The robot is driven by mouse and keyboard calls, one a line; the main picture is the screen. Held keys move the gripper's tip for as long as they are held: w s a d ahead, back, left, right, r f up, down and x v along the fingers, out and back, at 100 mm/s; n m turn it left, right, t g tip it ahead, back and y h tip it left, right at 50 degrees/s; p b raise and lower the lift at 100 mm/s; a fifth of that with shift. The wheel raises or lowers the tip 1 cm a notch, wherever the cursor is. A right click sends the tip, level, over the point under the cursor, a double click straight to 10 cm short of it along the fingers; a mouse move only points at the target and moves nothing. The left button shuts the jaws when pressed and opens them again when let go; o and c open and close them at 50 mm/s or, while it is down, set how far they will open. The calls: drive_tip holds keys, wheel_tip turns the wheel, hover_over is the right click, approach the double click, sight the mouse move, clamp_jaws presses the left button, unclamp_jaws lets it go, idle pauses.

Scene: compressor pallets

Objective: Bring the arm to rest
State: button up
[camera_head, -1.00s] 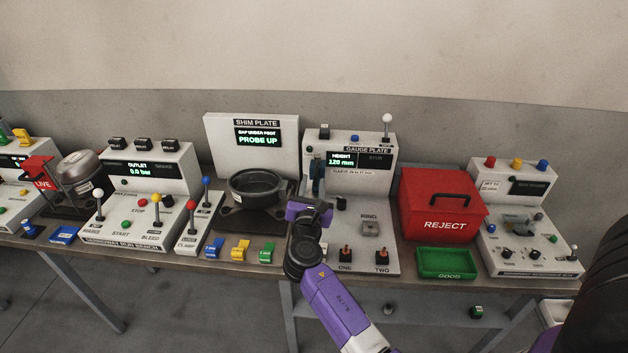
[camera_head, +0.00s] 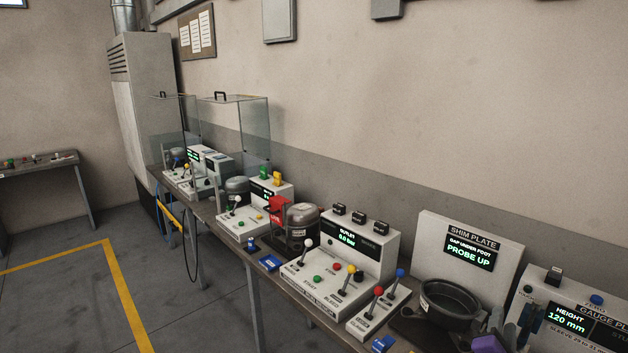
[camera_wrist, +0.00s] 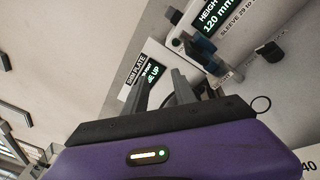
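In the wrist view my gripper (camera_wrist: 160,84) shows its two grey fingers apart, with nothing seen held between them. Below the fingers is the purple wrist body with a lit strip. The shim plate panel (camera_head: 466,262) reads PROBE UP, and the panel also shows beyond the fingers in the wrist view (camera_wrist: 136,88). The gauge plate station (camera_head: 610,325) reads 120 mm. Most of the arm is out of view.
A black bowl (camera_head: 446,304) sits before the shim plate panel. The outlet station (camera_head: 327,287) with levers, a red box (camera_head: 279,208) and compressors line the bench leftward. Clear guards (camera_head: 238,125) stand farther back. Open floor with a yellow line (camera_head: 124,290) lies at left.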

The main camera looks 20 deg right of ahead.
drive_tip(key=s+a+f+m+t+y, duration=0.1)
drive_tip(key=s+a+m+t+y, duration=0.15)
drive_tip(key=a, duration=0.55)
drive_tip(key=s+a+f+m+t+y+b, duration=0.15)
drive_tip(key=s+a+m+y, duration=0.25)
drive_tip(key=a, duration=0.4)
drive_tip(key=s+a+f+m+t+y, duration=0.1)
drive_tip(key=s+a+m+t+y, duration=0.15)
drive_tip(key=a, duration=0.65)
drive_tip(key=s+a+m+y, duration=0.2)
drive_tip(key=s+a, duration=0.2)
drive_tip(key=s, duration=0.3)
drive_tip(key=s+a+r+m+g+y+b, duration=0.1)
drive_tip(key=s+a, duration=0.3)
drive_tip(key=s, duration=0.4)
drive_tip(key=s+a+m+y, duration=0.3)
drive_tip(key=s+a, duration=0.2)
drive_tip(key=s, duration=0.2)
drive_tip(key=shift+s+r+m+g+b, duration=0.15)
drive_tip(key=shift+r+m+g+b, duration=0.15)
drive_tip(key=shift+m+g+b, duration=0.1)
